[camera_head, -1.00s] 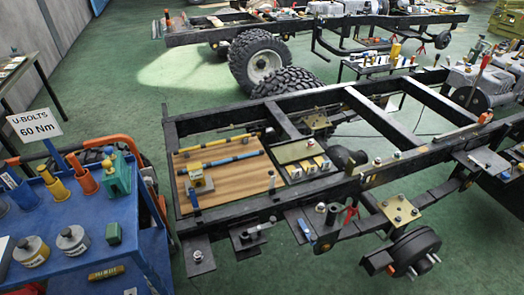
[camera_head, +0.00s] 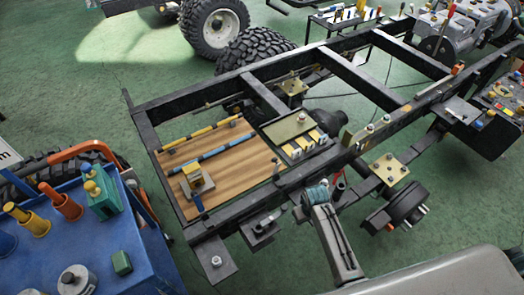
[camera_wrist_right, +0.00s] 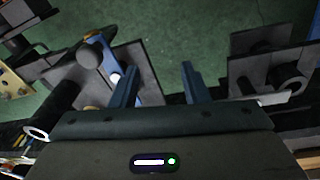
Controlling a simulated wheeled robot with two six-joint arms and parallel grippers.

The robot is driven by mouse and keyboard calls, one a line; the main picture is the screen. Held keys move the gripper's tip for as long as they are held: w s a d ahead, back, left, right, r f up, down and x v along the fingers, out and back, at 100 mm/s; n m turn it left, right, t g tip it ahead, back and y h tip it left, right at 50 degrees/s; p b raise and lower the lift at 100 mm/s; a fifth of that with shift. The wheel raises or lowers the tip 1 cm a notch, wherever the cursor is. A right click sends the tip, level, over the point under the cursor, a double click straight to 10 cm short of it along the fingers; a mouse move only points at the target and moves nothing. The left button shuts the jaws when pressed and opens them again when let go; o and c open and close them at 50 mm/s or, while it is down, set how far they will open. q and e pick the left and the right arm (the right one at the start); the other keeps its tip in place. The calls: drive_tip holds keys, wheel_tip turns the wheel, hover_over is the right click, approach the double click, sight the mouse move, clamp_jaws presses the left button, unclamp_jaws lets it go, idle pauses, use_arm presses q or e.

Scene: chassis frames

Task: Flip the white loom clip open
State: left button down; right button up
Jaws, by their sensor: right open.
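Several small white blocks with yellow parts (camera_head: 303,144) stand in a row on a plate at the chassis frame's near-left section in the head view. I cannot tell which of them, if any, is the white loom clip. My right gripper (camera_head: 316,192) is over the near frame rail, below and apart from that row. In the right wrist view its two blue fingers (camera_wrist_right: 158,82) are spread, with nothing between them. No white clip can be made out there. My left gripper is not in view.
The black chassis frame (camera_head: 378,85) surrounds a wooden board (camera_head: 235,170) with blue and yellow bars. Brackets (camera_head: 262,230) stick out from the near rail. A blue tool cart (camera_head: 150,262) stands at left. A blue-handled tool (camera_wrist_right: 108,62) lies left of the fingers.

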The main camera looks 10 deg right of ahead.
sight(275, 158)
drive_tip(key=w+a+r+n+g+p, duration=0.1)
drive_tip(key=w+a+r, duration=0.3)
drive_tip(key=w+r, duration=0.7)
drive_tip(key=w+a+r+n+p, duration=0.1)
drive_tip(key=w+a+r, duration=0.2)
drive_tip(key=w+r, duration=0.75)
drive_tip(key=shift+y, duration=0.3)
drive_tip(key=f, duration=0.2)
drive_tip(key=s+f+p, duration=0.1)
drive_tip(key=f, duration=0.2)
drive_tip(key=s+f+p, duration=0.1)
drive_tip(key=f, duration=0.1)
drive_tip(key=shift+a+f, duration=0.15)
drive_tip(key=shift+f, duration=0.75)
clamp_jaws()
